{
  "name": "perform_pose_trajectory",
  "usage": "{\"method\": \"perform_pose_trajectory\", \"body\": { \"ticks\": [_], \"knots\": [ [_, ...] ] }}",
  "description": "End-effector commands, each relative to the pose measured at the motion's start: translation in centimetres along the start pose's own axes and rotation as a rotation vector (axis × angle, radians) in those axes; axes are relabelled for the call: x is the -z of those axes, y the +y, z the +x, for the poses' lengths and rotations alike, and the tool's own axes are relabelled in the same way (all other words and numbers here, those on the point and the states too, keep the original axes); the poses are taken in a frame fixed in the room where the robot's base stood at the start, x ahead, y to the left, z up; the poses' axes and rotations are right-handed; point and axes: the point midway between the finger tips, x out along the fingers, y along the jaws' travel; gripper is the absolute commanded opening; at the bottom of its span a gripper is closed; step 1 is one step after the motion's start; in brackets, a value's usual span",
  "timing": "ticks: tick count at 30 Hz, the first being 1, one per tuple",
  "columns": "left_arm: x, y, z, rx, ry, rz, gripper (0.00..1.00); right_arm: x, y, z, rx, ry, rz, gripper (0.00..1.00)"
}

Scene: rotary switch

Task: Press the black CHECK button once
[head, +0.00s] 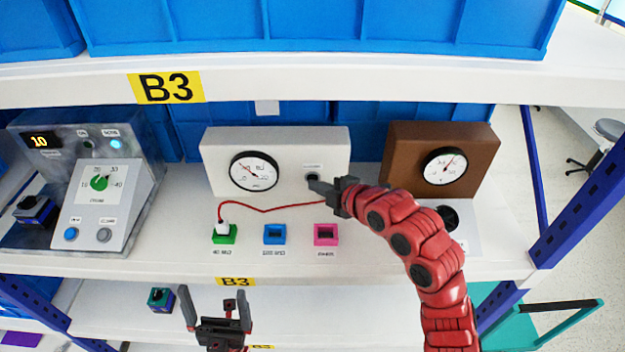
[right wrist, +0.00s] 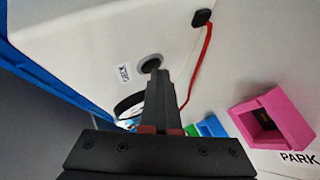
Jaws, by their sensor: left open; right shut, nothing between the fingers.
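The black CHECK button (head: 312,176) sits in a ring on the front of the white box (head: 280,148), right of the round dial, with a small label above it. In the right wrist view the button (right wrist: 150,64) shows just beyond my fingertips. My right gripper (head: 314,186) is shut and empty, its tips at the button's lower edge in the head view. I cannot tell whether they touch it or whether it is pressed in. My left gripper (head: 215,292) is open and empty, low in front of the shelf.
A red cable (head: 265,209) runs from the green socket (head: 224,235) toward my right gripper. A blue socket (head: 274,234) and a pink socket (head: 326,234) stand on the shelf. A brown box (head: 480,150) with a dial is right; a grey control panel (head: 110,232) is left.

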Motion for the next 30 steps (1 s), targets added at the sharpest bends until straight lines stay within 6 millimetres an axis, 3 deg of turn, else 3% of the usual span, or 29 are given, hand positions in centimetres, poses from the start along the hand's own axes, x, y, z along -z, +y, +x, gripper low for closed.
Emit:
{"method": "perform_pose_trajectory", "body": {
  "ticks": [22, 30],
  "knots": [
    [0.0, 0.0, -0.3, 0.0, 0.0, 0.0, 1.0, 0.9, -1.0, -1.3, 0.0, -0.001, 0.0, 0.0],
    [0.0, 0.0, -0.1, 0.0, 0.0, 0.0, 1.0, 2.0, -2.2, -2.9, 0.001, -0.002, -0.002, 0.0]
  ]
}}
